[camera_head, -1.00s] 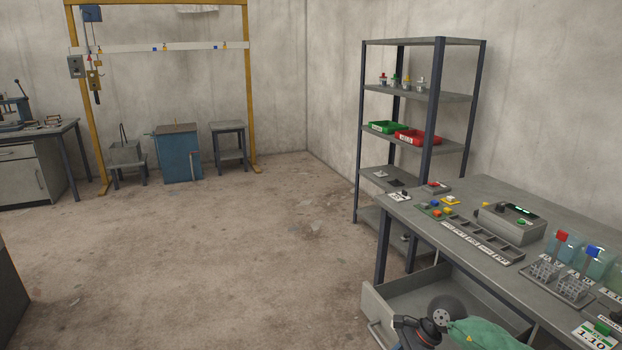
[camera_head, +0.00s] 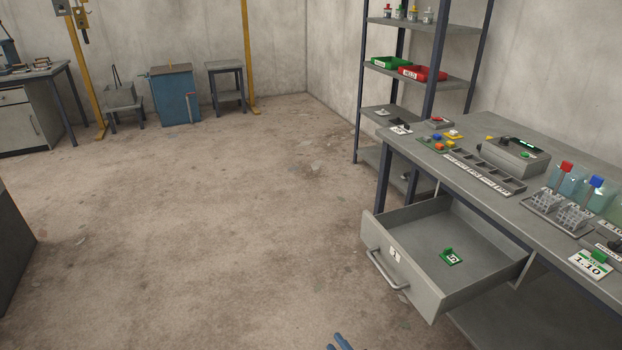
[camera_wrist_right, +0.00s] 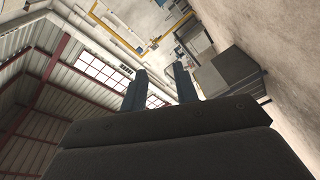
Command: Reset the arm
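My right gripper (camera_head: 340,342) shows only as blue-grey fingertips at the bottom edge of the head view. In the right wrist view my right gripper (camera_wrist_right: 160,88) has its two fingers apart with nothing between them. That view looks towards the roof and the far wall, tilted, so the gripper is away from the table. My left gripper is in neither view. The rest of the right arm is hidden below the head view.
The workbench (camera_head: 440,172) at right has its drawer (camera_head: 410,262) pulled out, with a green tagged piece (camera_head: 450,257) inside. Racks with red and blue-capped tools stand on the bench. A shelf unit (camera_head: 440,77) stands behind. The floor at left is clear.

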